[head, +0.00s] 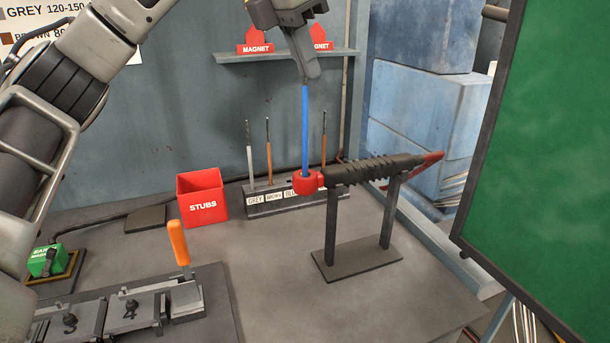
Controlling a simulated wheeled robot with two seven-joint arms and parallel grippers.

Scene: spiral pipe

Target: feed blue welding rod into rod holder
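The blue welding rod (305,130) hangs upright from my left gripper (309,80), whose fingers are closed around its top end. The rod's lower end meets the red ring of the rod holder (306,182); I cannot tell how deep it sits inside. The holder's dark ribbed handle (372,169) lies across a two-post stand (357,257), with a red end at the right. My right gripper is not in view.
Behind the holder is a labelled rod rack (267,208) with grey and brown rods. A red STUBS bin (202,197) stands left of it. A clamp with an orange handle (179,243) is at front left. A green screen (550,150) blocks the right side. A shelf (280,56) holds red magnets.

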